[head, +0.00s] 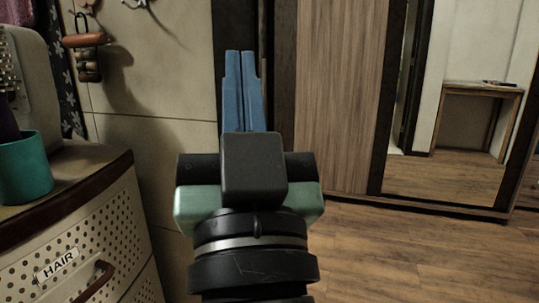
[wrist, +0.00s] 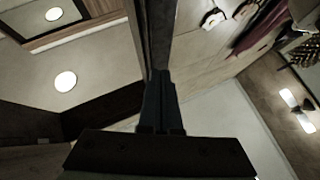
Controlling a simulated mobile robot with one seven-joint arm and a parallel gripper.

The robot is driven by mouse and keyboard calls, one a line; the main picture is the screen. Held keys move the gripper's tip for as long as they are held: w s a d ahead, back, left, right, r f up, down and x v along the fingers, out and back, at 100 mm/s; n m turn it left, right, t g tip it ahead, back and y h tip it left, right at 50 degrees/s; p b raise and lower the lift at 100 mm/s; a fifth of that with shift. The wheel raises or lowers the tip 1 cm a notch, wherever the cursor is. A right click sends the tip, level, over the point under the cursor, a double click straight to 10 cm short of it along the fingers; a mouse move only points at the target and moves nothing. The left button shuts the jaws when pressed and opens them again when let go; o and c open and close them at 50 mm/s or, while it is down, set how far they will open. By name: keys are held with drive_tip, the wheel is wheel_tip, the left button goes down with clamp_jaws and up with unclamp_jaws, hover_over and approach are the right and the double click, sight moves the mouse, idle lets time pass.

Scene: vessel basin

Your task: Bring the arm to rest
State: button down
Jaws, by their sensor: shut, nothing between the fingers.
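My gripper (head: 240,58) stands in the middle of the head view, raised with its two blue fingers pointing up. The fingers are side by side with only a thin line between them, and they hold nothing. In the wrist view my gripper (wrist: 160,82) shows as a dark shape at the centre, its fingers together. The wrist view is tilted and looks toward the ceiling and upper walls. Nothing touches the fingers in either view.
A perforated cream cabinet (head: 118,232) labelled HAIR stands at the left, with a teal cup (head: 25,168) on top. Hooks with a hanging brown item (head: 86,58) are on the wall. A wooden wardrobe with a mirror (head: 455,110) stands behind. The wooden floor (head: 400,250) at right is clear.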

drive_tip(key=s+d+r+t+h+p, duration=0.1)
drive_tip(key=s+d+r+t+h, duration=0.15)
drive_tip(key=s+r, duration=0.35)
wheel_tip(320, 180, up, 38)
drive_tip(key=w+p, duration=0.1)
drive_tip(key=p, duration=3.6)
drive_tip(key=shift+w+a+r+m+h, duration=0.15)
drive_tip(key=shift+w+m+h, duration=0.2)
drive_tip(key=shift+m, duration=0.05)
drive_tip(key=shift+g, duration=0.35)
